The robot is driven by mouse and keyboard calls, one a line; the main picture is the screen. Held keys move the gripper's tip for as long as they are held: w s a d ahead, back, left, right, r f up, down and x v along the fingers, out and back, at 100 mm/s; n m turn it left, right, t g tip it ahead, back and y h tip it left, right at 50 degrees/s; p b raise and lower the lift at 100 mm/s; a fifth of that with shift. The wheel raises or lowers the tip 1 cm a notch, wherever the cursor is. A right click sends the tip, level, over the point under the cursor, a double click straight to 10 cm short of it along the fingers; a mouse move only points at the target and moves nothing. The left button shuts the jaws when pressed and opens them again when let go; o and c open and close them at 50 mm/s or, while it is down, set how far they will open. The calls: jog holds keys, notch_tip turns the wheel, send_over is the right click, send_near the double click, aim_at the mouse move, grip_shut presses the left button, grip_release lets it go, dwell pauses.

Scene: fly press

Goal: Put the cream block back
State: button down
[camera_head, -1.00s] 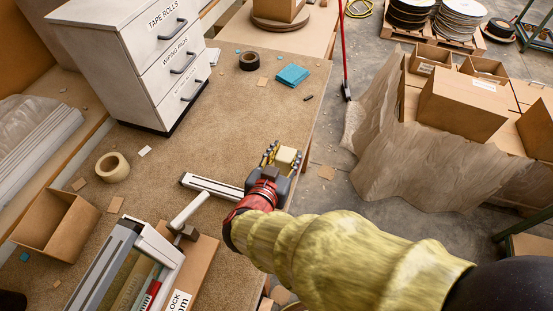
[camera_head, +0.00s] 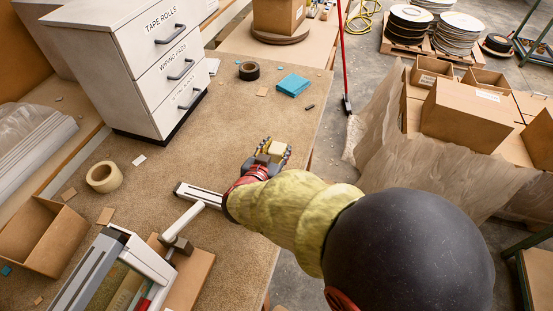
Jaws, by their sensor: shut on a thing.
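The cream block (camera_head: 276,149) is between the fingers of my gripper (camera_head: 272,153), which is shut on it. The gripper is over the right part of the workbench, near its right edge. I cannot tell how far the block is above the bench top. The fly press (camera_head: 125,268) is at the lower left, with a white arm reaching toward a slotted white bar (camera_head: 199,195) just left of my gripper. My sleeved arm comes in from the lower right and hides part of the bench edge.
A white drawer cabinet (camera_head: 140,80) stands at the back left. A tape roll (camera_head: 104,176), an open cardboard box (camera_head: 42,236), a black tape roll (camera_head: 249,71) and blue cloths (camera_head: 293,85) lie on the bench (camera_head: 190,130). The bench middle is mostly clear. A red-handled broom (camera_head: 345,60) stands beyond the right edge.

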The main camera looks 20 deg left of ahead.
aim_at(277, 156)
jog(key=shift+w+a+f, duration=0.15)
jog(key=shift+w+f, duration=0.15)
jog(key=shift+f, duration=0.05)
jog(key=f, duration=0.1)
jog(key=f+b, duration=0.2)
jog(key=f, duration=0.1)
jog(key=shift+w+a, duration=0.15)
jog(key=shift+w, duration=0.1)
jog(key=shift+r, duration=0.2)
jog(key=shift+f, duration=0.15)
jog(key=c, duration=1.2)
grip_release()
jog(key=shift+s+r, duration=0.1)
jog(key=shift+r, duration=0.1)
jog(key=p+v, duration=0.3)
jog(key=v, duration=0.8)
jog(key=shift+s+r, duration=0.15)
jog(key=shift+s, duration=0.2)
